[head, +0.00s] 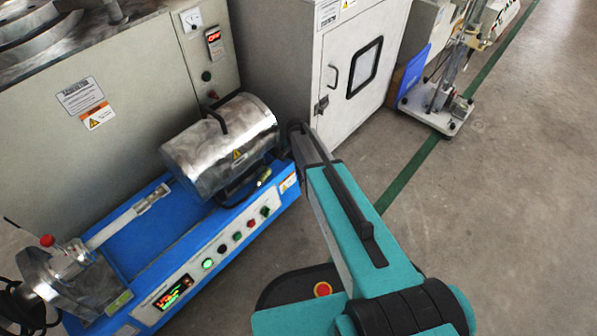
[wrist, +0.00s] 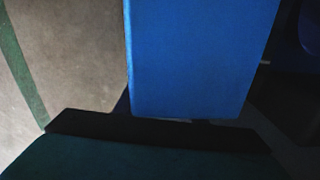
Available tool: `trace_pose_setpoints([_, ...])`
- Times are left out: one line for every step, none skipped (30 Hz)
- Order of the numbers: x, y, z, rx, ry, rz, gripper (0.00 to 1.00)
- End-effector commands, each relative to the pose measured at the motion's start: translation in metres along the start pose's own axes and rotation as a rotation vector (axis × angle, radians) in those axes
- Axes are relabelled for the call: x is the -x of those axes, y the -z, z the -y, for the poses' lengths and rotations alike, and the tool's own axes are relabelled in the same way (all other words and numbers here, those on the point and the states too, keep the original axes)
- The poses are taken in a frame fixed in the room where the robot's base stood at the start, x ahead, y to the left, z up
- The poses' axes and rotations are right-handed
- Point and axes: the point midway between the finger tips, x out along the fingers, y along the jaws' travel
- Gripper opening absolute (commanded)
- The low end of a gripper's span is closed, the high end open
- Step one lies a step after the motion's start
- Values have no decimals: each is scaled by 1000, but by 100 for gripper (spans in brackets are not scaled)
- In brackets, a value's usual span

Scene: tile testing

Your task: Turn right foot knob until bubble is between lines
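The blue machine base (head: 160,225) runs diagonally across the left of the head view, with a shiny metal drum (head: 222,140) on its far right end. I cannot make out a foot knob, a bubble or level lines in either view. My teal arm reaches to the base's right end, and its own links hide what lies beyond. My gripper's fingers do not show in either view. In the wrist view a plain blue panel (wrist: 200,55) fills the upper middle, close to the camera. It looks like part of the machine, and the area around it is dark.
Lit buttons and a red-and-green display (head: 175,292) line the base's front. A grey cabinet (head: 350,75) stands behind my arm. A wheeled stand (head: 437,110) is at the upper right. The grey floor (head: 500,210) to the right is clear, crossed by a green line (head: 405,175).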

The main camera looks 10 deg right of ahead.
Motion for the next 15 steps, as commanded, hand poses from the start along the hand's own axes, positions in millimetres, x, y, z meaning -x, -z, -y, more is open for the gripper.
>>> trace_pose_setpoints([0, 0, 0, 0, 0, 0, 27])
trace_pose_setpoints([0, 0, 0, 0, 0, 0, 22])
trace_pose_setpoints([0, 0, 0, 0, 0, 0, 16])
trace_pose_setpoints([0, 0, 0, 0, 1, 0, 10])
trace_pose_setpoints([0, 0, 0, 0, 1, 0, 10])
trace_pose_setpoints([0, 0, 1, 0, 1, 0, 10])
trace_pose_setpoints([0, 0, 1, 0, 1, 0, 10])
trace_pose_setpoints([1, 0, 1, -2, 2, 0, 10])
trace_pose_setpoints([1, 0, 1, -6, 2, 0, 10])
trace_pose_setpoints([1, 0, 1, -11, 2, 0, 10])
trace_pose_setpoints([2, 0, 1, -18, 2, 0, 10])
trace_pose_setpoints([2, 0, 2, -27, 2, 0, 10])
trace_pose_setpoints([2, -1, 2, -35, 2, 0, 10])
trace_pose_setpoints([2, -1, 2, -46, 2, 0, 10])
trace_pose_setpoints([2, -1, 2, -59, 2, 0, 10])
